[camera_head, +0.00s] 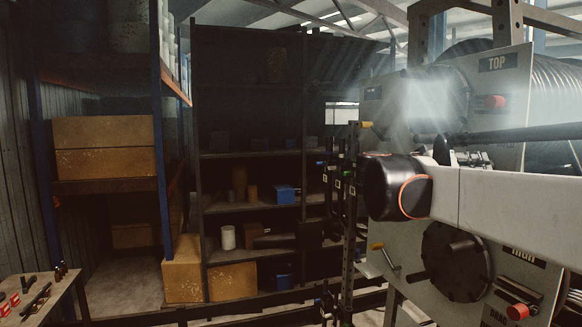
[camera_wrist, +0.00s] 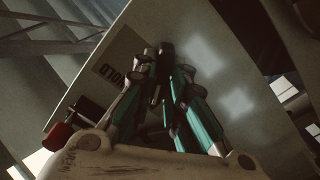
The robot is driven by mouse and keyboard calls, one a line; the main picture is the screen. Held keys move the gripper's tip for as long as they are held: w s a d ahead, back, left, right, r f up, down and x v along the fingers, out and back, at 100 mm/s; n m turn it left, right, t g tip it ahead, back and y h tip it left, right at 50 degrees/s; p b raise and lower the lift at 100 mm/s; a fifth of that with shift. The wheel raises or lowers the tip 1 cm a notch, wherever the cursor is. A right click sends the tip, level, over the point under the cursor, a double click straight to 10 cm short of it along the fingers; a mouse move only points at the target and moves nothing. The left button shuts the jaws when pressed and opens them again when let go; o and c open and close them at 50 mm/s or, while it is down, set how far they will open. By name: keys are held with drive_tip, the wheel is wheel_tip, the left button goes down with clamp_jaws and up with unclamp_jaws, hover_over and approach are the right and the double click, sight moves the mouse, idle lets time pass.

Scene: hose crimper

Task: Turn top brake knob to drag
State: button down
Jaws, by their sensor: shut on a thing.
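The upper plate (camera_head: 510,80), marked TOP, carries a red-ended knob (camera_head: 495,101) just below its label. In the wrist view, my gripper (camera_wrist: 166,58) has its teal-sided fingers close together on a dark part at the pale plate (camera_wrist: 215,75). The fingers hide most of that part, and I cannot tell its full shape. A red end on a dark stem (camera_wrist: 57,135) stands farther left, apart from the fingertips. In the head view, my arm hides much of the gripper area.
A lower plate has a dark round hub (camera_head: 456,262) and another red knob (camera_head: 517,311) beside a DRAG label. Yellow-ended levers (camera_head: 376,246) stick out at left. Shelves with boxes (camera_head: 105,145) stand at left, and a tool table (camera_head: 35,298) is at lower left.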

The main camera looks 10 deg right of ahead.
drive_tip(key=shift+s+a+r, duration=0.1)
drive_tip(key=shift+s, duration=0.05)
drive_tip(key=c, duration=1.8)
unclamp_jaws()
drive_tip(key=shift+o, duration=1)
drive_tip(key=shift+a, duration=0.1)
drive_tip(key=a, duration=1.1)
drive_tip(key=shift+s+a, duration=0.3)
drive_tip(key=shift+a, duration=0.05)
